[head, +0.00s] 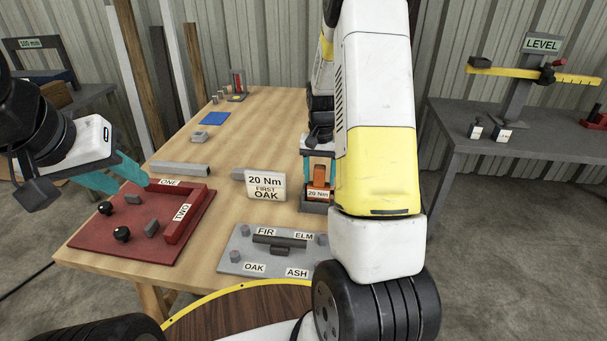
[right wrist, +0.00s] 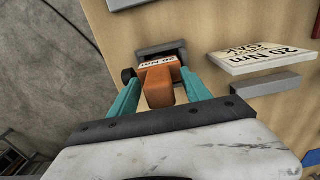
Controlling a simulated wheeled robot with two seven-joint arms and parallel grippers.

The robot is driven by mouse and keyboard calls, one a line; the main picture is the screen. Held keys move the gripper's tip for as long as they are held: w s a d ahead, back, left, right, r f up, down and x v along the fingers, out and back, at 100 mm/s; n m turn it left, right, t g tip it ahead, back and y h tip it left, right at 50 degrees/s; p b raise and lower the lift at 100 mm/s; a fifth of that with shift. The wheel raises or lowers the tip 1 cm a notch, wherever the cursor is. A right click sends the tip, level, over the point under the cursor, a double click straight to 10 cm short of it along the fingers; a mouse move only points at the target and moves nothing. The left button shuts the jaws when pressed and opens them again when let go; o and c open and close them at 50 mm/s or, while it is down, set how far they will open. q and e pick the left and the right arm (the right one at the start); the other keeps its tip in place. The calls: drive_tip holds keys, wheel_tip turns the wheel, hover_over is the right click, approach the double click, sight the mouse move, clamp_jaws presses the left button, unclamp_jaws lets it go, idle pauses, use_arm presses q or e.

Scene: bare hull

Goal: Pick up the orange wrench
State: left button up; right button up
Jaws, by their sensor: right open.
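The orange wrench (head: 319,175) stands in a dark holder with a "20 Nm" label, right of the table's middle. My right gripper (head: 318,172) comes down over it from above, partly behind my own arm. In the right wrist view the wrench (right wrist: 160,92) lies between the two teal fingers of the right gripper (right wrist: 160,93), which are open, one on each side. A small gap shows beside it. The wrench's lower part is hidden in the holder. My left gripper (head: 132,184) is open and empty above the red board.
A "20 Nm FIRST OAK" sign (head: 265,186) stands just left of the holder. A grey plate (head: 240,250) with FIR, ELM, OAK and ASH labels lies in front. The red board (head: 135,243) is at left, a grey bar (head: 180,168) behind it. The table's back middle is mostly clear.

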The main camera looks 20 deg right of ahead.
drive_tip(key=shift+f, duration=0.2)
clamp_jaws()
drive_tip(key=shift+r, duration=0.1)
idle(1.2)
